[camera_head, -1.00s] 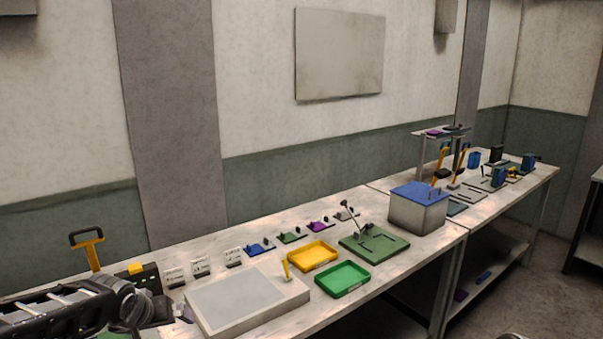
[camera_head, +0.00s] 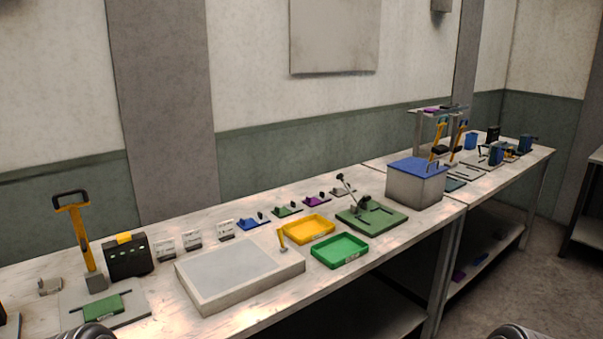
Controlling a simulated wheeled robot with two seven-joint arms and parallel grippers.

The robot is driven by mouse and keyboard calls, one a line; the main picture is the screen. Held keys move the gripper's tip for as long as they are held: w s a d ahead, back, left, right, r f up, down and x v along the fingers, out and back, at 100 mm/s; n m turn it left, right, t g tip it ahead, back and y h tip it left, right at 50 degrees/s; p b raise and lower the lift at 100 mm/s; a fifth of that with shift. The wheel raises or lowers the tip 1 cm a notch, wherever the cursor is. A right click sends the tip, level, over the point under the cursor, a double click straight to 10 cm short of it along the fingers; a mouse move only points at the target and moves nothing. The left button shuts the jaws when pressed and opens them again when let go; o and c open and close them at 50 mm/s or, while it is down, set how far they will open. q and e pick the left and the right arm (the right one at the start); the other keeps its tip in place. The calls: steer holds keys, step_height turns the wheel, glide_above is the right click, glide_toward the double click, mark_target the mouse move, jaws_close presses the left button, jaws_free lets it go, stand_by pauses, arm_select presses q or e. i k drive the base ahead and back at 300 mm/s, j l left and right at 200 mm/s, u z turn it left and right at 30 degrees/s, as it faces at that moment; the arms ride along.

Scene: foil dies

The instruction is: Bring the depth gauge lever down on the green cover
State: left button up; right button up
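A green board (camera_head: 384,222) with a raised, tilted metal lever (camera_head: 347,190) stands right of the middle of the table; it looks like the depth gauge. A small green block (camera_head: 102,307) lies on a grey plate (camera_head: 136,303) at the lower left, beside a tall yellow-handled lever (camera_head: 87,240) that stands upright. I cannot tell for certain which green piece is the cover. Neither of my grippers shows now; only rounded parts of my arms show at the bottom edge.
A yellow tray (camera_head: 308,229) and a green tray (camera_head: 341,250) lie near the board. A grey flat block (camera_head: 240,278) lies left of them. A blue-lidded box (camera_head: 416,186) stands to the right. Small coloured fixtures and white cards line the back.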

mark_target(74, 211)
steer(key=u, duration=1.25)
